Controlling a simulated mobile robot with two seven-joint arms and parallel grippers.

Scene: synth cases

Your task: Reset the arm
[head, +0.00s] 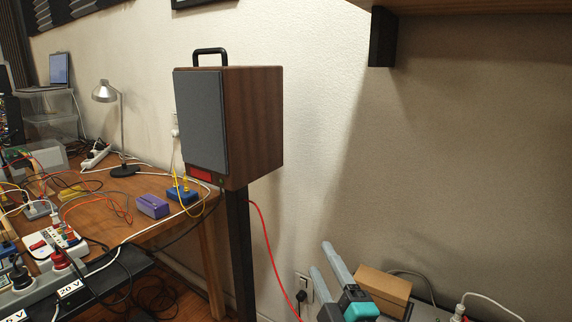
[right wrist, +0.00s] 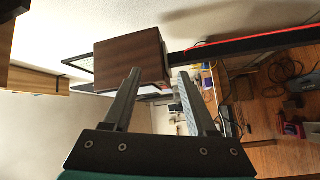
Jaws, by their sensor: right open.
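My right gripper (head: 321,257) is at the lower middle of the head view, with two grey fingers and a dark and teal body. Its fingers point up and to the left. They are apart, with nothing between them. In the right wrist view the same gripper (right wrist: 160,73) shows its two fingers spread, with the wooden speaker box (right wrist: 130,60) beyond them. In the head view the speaker box (head: 255,120) stands on a black post, above and left of the gripper and apart from it. My left gripper is not in view.
A cluttered bench (head: 150,225) with cables, a purple box (head: 152,206), a blue box (head: 183,194) and a desk lamp (head: 104,92) is at the left. A brown box (head: 384,286) is close beside my right gripper. A shelf (head: 480,5) overhangs at upper right.

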